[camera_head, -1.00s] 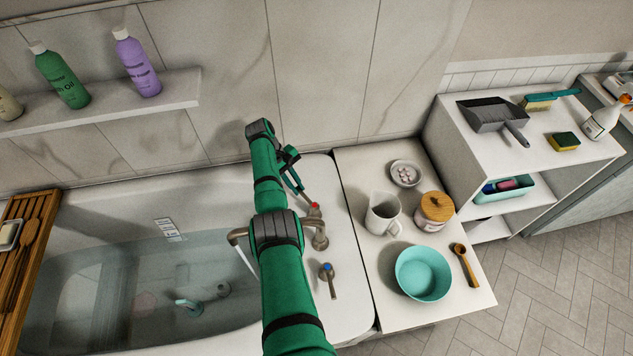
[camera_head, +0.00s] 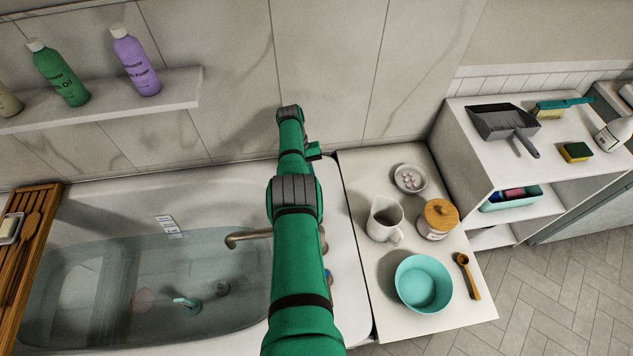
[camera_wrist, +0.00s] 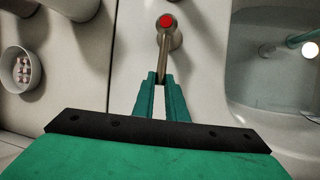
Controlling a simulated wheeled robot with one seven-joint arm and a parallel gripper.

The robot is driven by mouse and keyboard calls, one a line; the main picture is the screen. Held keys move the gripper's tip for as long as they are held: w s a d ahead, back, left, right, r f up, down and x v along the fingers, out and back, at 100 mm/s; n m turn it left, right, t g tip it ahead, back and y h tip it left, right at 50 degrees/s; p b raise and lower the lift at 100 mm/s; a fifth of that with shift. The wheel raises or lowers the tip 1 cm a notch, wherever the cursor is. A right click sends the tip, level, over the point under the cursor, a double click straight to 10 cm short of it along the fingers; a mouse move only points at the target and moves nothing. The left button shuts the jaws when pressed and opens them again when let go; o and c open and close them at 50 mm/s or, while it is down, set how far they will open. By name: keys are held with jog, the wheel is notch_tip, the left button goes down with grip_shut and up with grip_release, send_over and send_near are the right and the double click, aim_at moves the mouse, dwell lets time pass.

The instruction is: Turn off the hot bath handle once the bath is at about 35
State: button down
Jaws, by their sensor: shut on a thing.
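The hot bath handle shows in the wrist view as a metal lever with a red cap (camera_wrist: 165,21). My gripper (camera_wrist: 160,79) is shut on the lever's free end, with a teal finger on each side. In the head view my green arm hides the hot handle and most of the gripper. The cold handle's blue cap (camera_head: 330,276) peeks out right of my arm. The spout (camera_head: 248,238) reaches left over the bath water (camera_head: 110,275), and no stream shows below it. A small white display (camera_head: 169,226) is on the tub's back wall; its figures are too small to read.
A side table (camera_head: 350,180) right of the tub holds a pitcher (camera_head: 384,219), a lidded jar (camera_head: 437,219), a teal bowl (camera_head: 423,284), a small dish (camera_head: 409,179) and a wooden spoon (camera_head: 467,275). A wall shelf (camera_head: 150,102) with bottles is at upper left.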

jog(key=shift+s+d+f, duration=0.15)
jog(key=shift+s+d, duration=0.05)
jog(key=shift+s, duration=0.15)
jog(key=c, duration=1.8)
grip_release()
jog(key=shift+o, duration=0.2)
jog(key=shift+w, duration=0.15)
jog(key=shift+w+a+r, duration=0.1)
jog(key=shift+r, duration=0.3)
jog(key=v, duration=0.6)
jog(key=shift+r, duration=0.35)
jog(key=shift+w+a+f, duration=0.1)
jog(key=shift+w, duration=0.05)
